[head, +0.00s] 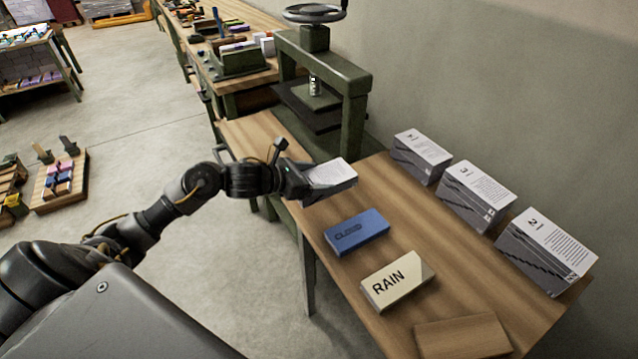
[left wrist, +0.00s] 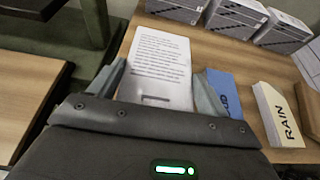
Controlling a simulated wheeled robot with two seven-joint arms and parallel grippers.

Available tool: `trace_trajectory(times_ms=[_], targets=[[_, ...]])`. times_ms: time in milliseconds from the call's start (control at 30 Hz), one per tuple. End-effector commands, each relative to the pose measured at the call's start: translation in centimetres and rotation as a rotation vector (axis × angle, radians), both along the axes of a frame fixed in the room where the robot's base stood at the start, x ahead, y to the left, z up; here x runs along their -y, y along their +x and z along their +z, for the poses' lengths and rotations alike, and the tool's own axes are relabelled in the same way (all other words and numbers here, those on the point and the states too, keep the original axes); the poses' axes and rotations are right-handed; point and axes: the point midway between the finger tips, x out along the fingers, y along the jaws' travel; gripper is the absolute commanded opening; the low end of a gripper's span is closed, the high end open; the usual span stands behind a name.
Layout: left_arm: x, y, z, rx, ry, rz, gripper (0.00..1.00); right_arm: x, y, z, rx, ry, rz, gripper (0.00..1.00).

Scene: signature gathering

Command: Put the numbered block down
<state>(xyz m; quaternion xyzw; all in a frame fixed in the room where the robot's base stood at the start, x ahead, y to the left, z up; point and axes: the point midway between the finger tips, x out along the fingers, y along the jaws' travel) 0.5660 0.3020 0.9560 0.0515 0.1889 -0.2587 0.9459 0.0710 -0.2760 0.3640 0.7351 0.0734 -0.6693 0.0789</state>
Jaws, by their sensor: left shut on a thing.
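My left gripper (head: 312,181) is shut on a numbered block (head: 332,172), a grey block with a white top covered in printed lines. In the left wrist view the block (left wrist: 158,65) sits between the two fingers (left wrist: 160,92), its text side up, with a short dark mark near the palm. It is over the back left part of the wooden table (head: 372,187); I cannot tell whether it touches the wood. Three similar blocks stand in a row along the wall side: one at the back (head: 422,157), one marked 3 (head: 475,195) and one marked 2 (head: 545,250). My right gripper is out of view.
A blue CLOUD block (head: 357,232), a cream RAIN block (head: 396,281) and a plain wooden block (head: 463,337) lie along the front side of the table. A green screw press (head: 350,120) stands behind the held block. Bare wood lies between the two rows.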

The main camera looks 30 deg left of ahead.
Motion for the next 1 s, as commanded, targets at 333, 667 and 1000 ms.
trace_trajectory(times_ms=[333,667,1000], targets=[[0.1,1.3,-1.4,0.003,-0.003,0.004,0.45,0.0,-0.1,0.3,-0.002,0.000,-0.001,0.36],[0.2,1.6,-4.7,0.003,-0.002,0.002,0.45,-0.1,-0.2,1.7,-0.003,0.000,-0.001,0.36],[0.2,1.6,-5.1,0.004,-0.001,0.001,0.45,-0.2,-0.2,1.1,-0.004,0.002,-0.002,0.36]])
